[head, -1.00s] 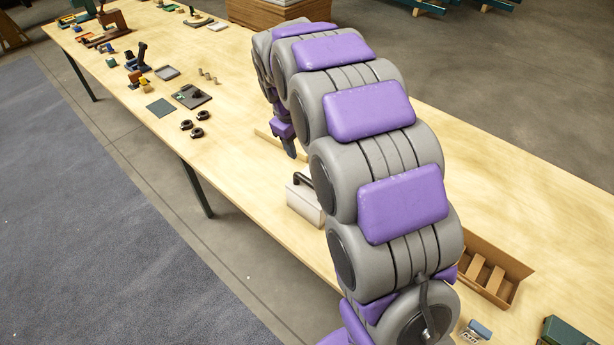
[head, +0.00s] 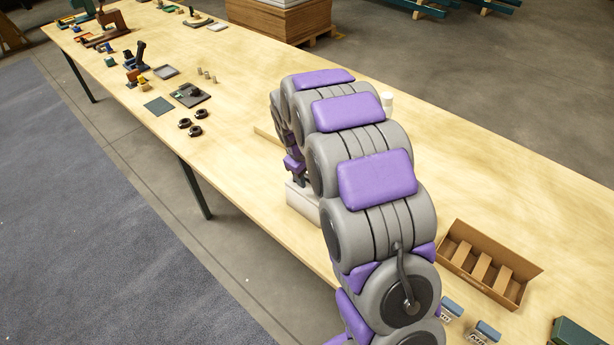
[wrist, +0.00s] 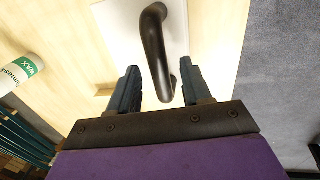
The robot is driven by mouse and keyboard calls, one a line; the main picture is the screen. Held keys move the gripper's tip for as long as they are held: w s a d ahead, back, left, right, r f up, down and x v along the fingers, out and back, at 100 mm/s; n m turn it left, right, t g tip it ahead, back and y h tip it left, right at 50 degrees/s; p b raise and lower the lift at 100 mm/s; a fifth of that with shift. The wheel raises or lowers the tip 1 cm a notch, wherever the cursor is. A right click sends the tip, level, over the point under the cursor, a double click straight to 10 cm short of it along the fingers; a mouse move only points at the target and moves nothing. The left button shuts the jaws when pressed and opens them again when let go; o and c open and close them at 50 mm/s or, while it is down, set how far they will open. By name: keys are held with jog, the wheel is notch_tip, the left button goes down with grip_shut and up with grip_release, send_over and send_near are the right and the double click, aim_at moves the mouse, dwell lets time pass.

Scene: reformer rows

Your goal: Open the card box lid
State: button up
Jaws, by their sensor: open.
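A white box (head: 303,203) stands near the table's front edge in the head view, partly hidden by my arm. In the wrist view its pale face (wrist: 180,30) carries a dark curved handle (wrist: 154,45). I cannot tell for sure that this is the card box; no open gap shows at it. My gripper (wrist: 160,78) is open, its two dark fingers on either side of the handle's lower part in the picture. Contact with the handle is not clear. In the head view my gripper (head: 299,182) is just above the white box, mostly hidden.
An open cardboard box with dividers (head: 448,262) lies to the right, near small blue-topped items (head: 487,330) and a dark green box (head: 575,333). A white wax bottle (wrist: 20,73) stands nearby. Black rings (head: 190,127) and small parts lie left. The table's far middle is clear.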

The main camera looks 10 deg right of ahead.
jog(key=shift+f, duration=0.25)
jog(key=shift+c, duration=0.5)
grip_shut()
